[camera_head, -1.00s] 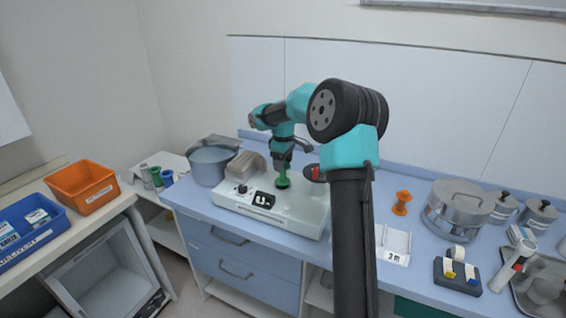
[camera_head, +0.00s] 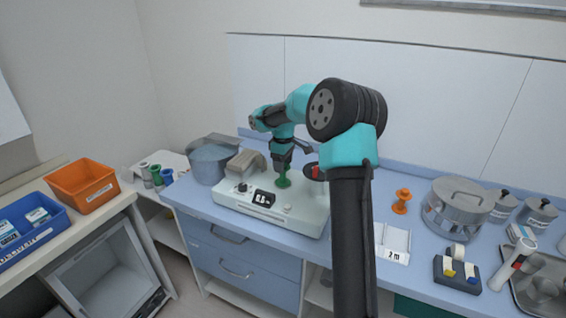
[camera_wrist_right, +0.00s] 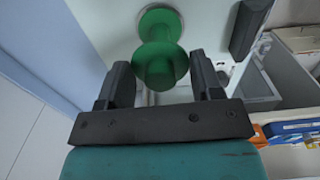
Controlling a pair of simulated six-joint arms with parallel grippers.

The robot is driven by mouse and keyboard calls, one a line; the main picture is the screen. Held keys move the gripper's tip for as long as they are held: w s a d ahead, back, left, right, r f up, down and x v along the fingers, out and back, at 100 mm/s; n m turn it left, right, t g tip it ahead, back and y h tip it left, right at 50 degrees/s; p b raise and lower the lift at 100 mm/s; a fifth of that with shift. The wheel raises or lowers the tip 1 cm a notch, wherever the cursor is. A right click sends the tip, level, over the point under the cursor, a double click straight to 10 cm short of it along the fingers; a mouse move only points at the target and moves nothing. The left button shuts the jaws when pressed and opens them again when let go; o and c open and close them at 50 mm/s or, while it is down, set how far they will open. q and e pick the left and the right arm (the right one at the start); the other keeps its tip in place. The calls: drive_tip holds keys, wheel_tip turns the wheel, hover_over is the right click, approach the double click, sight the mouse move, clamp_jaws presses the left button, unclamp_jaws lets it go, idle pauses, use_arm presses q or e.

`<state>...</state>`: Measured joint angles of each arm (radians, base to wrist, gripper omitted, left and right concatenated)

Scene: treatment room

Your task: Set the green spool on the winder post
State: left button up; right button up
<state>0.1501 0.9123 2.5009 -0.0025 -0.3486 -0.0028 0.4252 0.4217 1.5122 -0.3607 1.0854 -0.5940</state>
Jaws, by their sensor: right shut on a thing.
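The green spool (camera_head: 284,182) is at the top of the white winder (camera_head: 301,212), below my right gripper (camera_head: 283,168). In the right wrist view the green spool (camera_wrist_right: 160,62) sits between the two fingers of the right gripper (camera_wrist_right: 163,80), which is shut on it. Its far flange lies close to a round plate on the white surface. The winder post itself is hidden by the spool, so I cannot tell whether the spool is around it or just above it. My left gripper is not in view.
An orange spool (camera_head: 401,201) stands right of the winder, near a white holder (camera_head: 392,243). A pot (camera_head: 209,162) is left of the winder. A steel drum (camera_head: 457,207) and a tape dispenser (camera_head: 457,272) are at the right. More spools stand on the left shelf.

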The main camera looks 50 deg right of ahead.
drive_tip(key=o, duration=0.6)
drive_tip(key=shift+o, duration=0.2)
wheel_tip(320, 180, up, 11)
idle(1.1)
drive_tip(key=shift+a+f, duration=0.1)
idle(0.6)
